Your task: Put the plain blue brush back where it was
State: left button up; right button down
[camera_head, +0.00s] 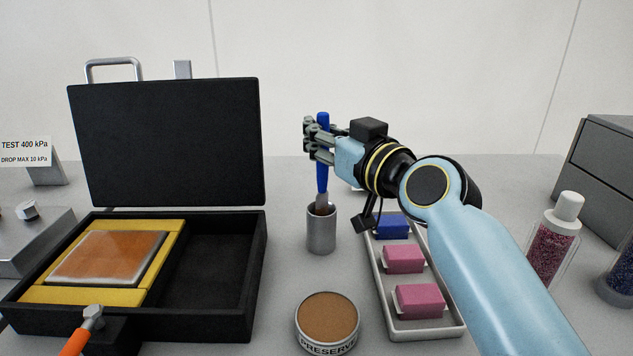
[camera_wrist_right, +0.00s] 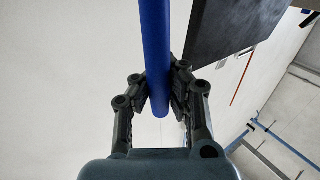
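The plain blue brush (camera_head: 322,178) is upright in the head view, bristle end down. Its brown lower end is at the mouth of a grey metal cup (camera_head: 321,232), partly inside it; how deep it sits is hidden by the cup wall. My right gripper (camera_head: 320,140) comes in from the right and is shut on the upper part of the blue handle. In the right wrist view the handle (camera_wrist_right: 156,50) runs between the two finger pads, which press on it from both sides. My left gripper is not in view.
An open black case (camera_head: 215,270) with an orange plate on a yellow frame stands left. A tin (camera_head: 327,322) stands in front of the cup. A tray (camera_head: 430,330) with pink and blue blocks lies under my right arm. A capped bottle (camera_head: 555,240) stands right.

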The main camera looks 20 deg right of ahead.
aim_at(326, 170)
notch_tip(326, 170, down, 5)
jog(key=shift+w+r+b, duration=0.1)
jog(key=shift+r+b, duration=0.05)
jog(key=shift+b, duration=0.5)
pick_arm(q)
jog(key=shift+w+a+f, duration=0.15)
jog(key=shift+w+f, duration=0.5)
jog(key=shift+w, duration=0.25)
pick_arm(e)
jog(key=shift+f, duration=0.3)
jog(key=c, duration=1.5)
grip_release()
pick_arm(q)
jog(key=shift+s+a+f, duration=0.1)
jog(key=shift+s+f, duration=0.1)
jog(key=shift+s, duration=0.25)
